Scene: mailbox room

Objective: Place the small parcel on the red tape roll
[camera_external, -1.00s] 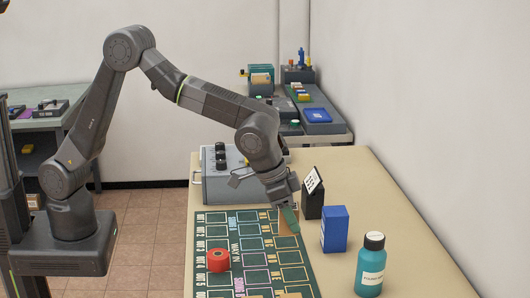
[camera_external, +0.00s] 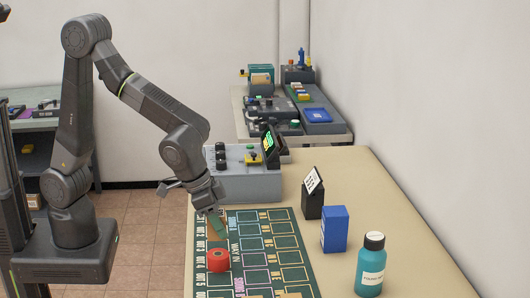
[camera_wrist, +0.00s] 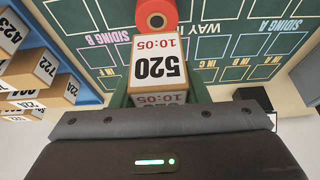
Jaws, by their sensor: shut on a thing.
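The small parcel, a tan box with a white label reading "520 10:05" (camera_wrist: 157,68), is held between the green fingers of my gripper (camera_wrist: 160,88) in the wrist view. In the external view my gripper (camera_external: 217,226) points down over the left side of the green mat, and its finger hides most or all of the parcel. The red tape roll (camera_external: 218,260) sits on the mat just in front of and below the fingertips. In the wrist view the roll (camera_wrist: 143,9) shows at the top edge, beyond the parcel. Whether parcel and roll touch is unclear.
The green mat (camera_external: 262,228) with marked boxes lies on the table. A grey control box (camera_external: 240,184) stands behind it. A black box (camera_external: 313,203), a blue box (camera_external: 334,232) and a teal bottle (camera_external: 371,268) stand to the right. Several numbered boxes (camera_wrist: 45,65) show at left in the wrist view.

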